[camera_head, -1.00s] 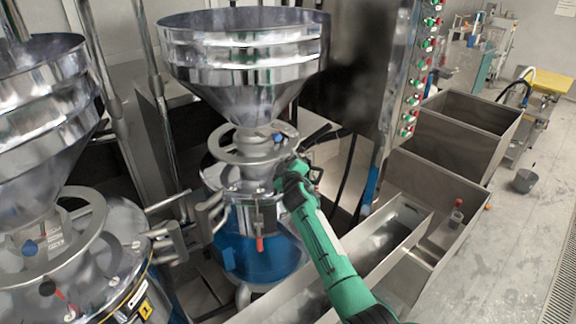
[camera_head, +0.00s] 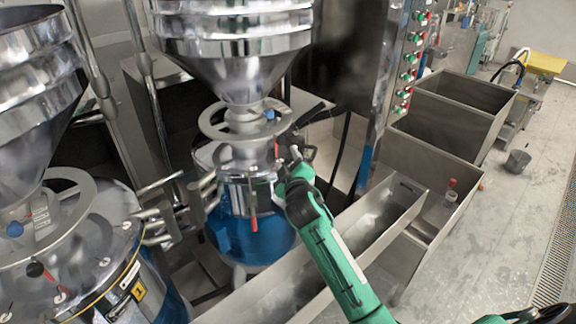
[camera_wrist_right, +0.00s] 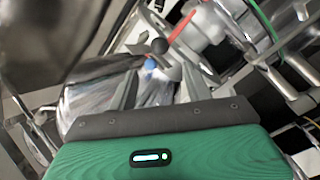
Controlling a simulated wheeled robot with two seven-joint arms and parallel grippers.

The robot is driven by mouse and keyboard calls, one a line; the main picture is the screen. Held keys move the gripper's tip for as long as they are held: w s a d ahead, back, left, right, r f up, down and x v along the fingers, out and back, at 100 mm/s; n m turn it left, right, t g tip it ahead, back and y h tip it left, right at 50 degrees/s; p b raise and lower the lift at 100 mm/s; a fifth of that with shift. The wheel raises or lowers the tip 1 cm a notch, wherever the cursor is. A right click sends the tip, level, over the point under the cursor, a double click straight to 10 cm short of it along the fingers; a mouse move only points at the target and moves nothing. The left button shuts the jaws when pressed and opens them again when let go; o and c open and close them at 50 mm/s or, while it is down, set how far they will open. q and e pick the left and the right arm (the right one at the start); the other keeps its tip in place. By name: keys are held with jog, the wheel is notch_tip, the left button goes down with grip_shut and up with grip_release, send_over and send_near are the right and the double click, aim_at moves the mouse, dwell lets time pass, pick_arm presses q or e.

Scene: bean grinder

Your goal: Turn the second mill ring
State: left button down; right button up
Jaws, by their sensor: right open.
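The middle mill has a steel hopper (camera_head: 235,60), a blue lower body (camera_head: 250,240) and a flat metal ring (camera_head: 207,122) around its neck. A blue knob (camera_head: 269,114) sits at the ring's right side. My right gripper (camera_head: 287,155) is just below and right of the ring; its fingers are small and partly hidden there. In the right wrist view its open fingers (camera_wrist_right: 156,88) point towards the metal parts, with a blue knob (camera_wrist_right: 150,64) seen between them and nothing held. My left gripper is not in view.
The left mill, labelled 1, has its own ring (camera_head: 80,185) and hopper (camera_head: 30,100). Its metal clamps (camera_head: 165,215) stick out towards the middle mill. A button panel (camera_head: 405,70) stands behind.

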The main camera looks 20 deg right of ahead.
jog(key=shift+s, duration=0.25)
